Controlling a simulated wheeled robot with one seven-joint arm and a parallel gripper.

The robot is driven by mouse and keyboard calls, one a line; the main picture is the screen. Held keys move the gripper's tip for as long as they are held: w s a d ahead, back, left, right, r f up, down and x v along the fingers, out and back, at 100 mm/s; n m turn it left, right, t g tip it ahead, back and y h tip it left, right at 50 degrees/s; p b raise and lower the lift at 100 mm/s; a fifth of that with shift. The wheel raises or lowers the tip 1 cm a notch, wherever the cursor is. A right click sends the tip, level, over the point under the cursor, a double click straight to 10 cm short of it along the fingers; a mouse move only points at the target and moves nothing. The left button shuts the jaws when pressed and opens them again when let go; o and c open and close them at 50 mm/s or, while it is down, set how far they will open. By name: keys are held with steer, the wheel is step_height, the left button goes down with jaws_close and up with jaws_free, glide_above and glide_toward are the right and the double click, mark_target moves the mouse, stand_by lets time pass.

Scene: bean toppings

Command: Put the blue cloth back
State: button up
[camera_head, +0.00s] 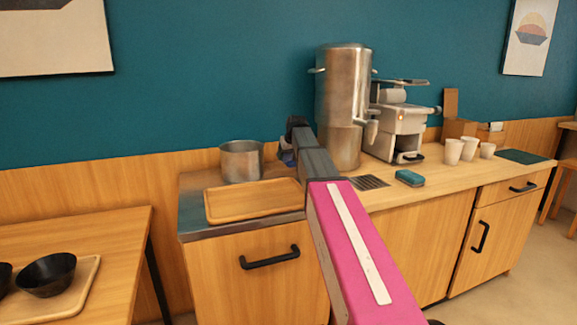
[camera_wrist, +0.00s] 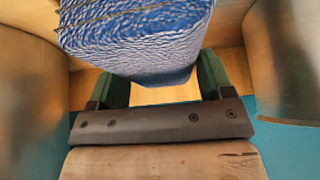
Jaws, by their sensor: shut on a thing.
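The blue cloth (camera_wrist: 140,42) is a thick, textured, folded bundle in the wrist view. It sits between the two dark green fingers of my gripper (camera_wrist: 158,84), which is shut on it. In the head view, my gripper is mostly hidden behind my own arm, between the steel pot and the tall steel boiler. A small bluish patch (camera_head: 287,157) shows there beside the wrist; I cannot tell if it is the cloth.
A steel pot (camera_head: 241,160) and an empty wooden tray (camera_head: 254,200) are left of my arm. The tall boiler (camera_head: 340,105), coffee machine (camera_head: 397,130), a teal sponge-like block (camera_head: 410,178) and cups (camera_head: 453,151) stand right. Black bowls (camera_head: 48,274) are on the left table.

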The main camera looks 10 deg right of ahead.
steer(key=shift+f, duration=2.2)
steer(key=shift+f, duration=0.1)
steer(key=o, duration=0.9)
steer(key=v, duration=1.2)
steer(key=shift+s, duration=0.15)
